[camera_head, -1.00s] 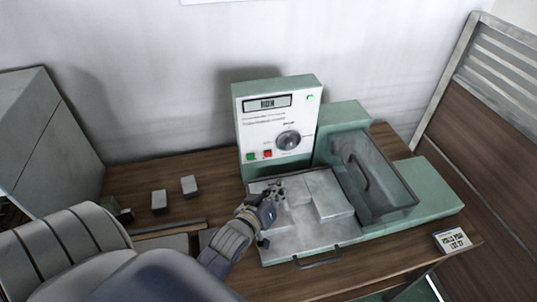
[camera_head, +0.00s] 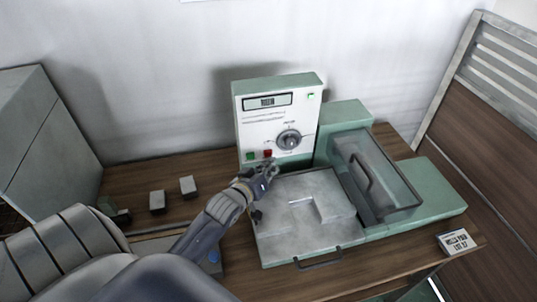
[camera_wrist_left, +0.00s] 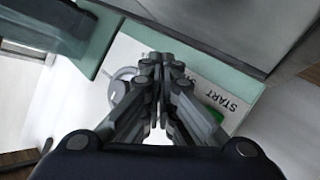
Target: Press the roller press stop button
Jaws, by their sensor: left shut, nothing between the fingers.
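The roller press has an upright panel (camera_head: 255,128) with a red button (camera_head: 267,153), which I take as the stop button, beside a green button (camera_head: 250,156). My left gripper (camera_head: 270,168) is shut and empty, with its fingertips just below and in front of the red button. I cannot tell whether they touch it. In the left wrist view the shut fingers (camera_wrist_left: 160,70) point at the panel (camera_wrist_left: 140,45). The green button (camera_wrist_left: 216,116) shows beside them near the word START. The red button is hidden there. My right gripper is out of view.
A round dial (camera_head: 289,139) sits right of the buttons, below a display (camera_head: 267,101). A green lamp (camera_head: 310,96) is on the panel. The metal tray (camera_head: 290,245) lies below, with a clear cover (camera_head: 375,175) to its right. Small grey blocks (camera_head: 188,186) stand on the wooden table.

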